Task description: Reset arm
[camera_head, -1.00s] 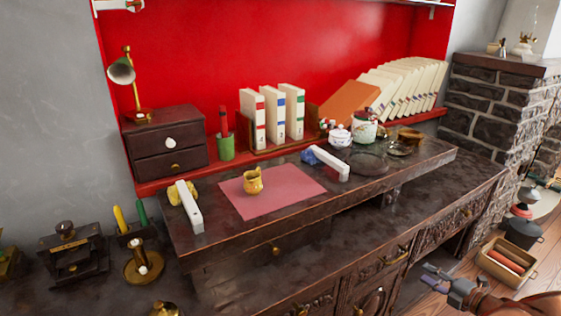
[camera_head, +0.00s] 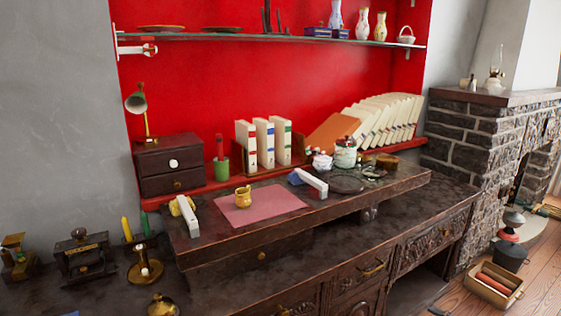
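Only a small part of what looks like my gripper (camera_head: 437,311) shows at the bottom edge, right of the middle, in front of the desk. Its fingers are cut off, so I cannot tell whether it is open or holds anything. A small yellow jug (camera_head: 243,198) stands upright on the pink mat (camera_head: 275,203) on the raised desk top. A floral white pot (camera_head: 346,153) and a smaller white pot (camera_head: 322,162) stand at the back of the desk top, apart from the gripper.
The dark desk (camera_head: 330,262) fills the middle. White bars (camera_head: 188,217) and (camera_head: 312,182) lie on its top. A drawer box (camera_head: 168,165), lamp (camera_head: 137,104) and books (camera_head: 265,143) stand behind. A glass shelf (camera_head: 270,39) hangs above. A crate (camera_head: 492,288) sits on the floor at right.

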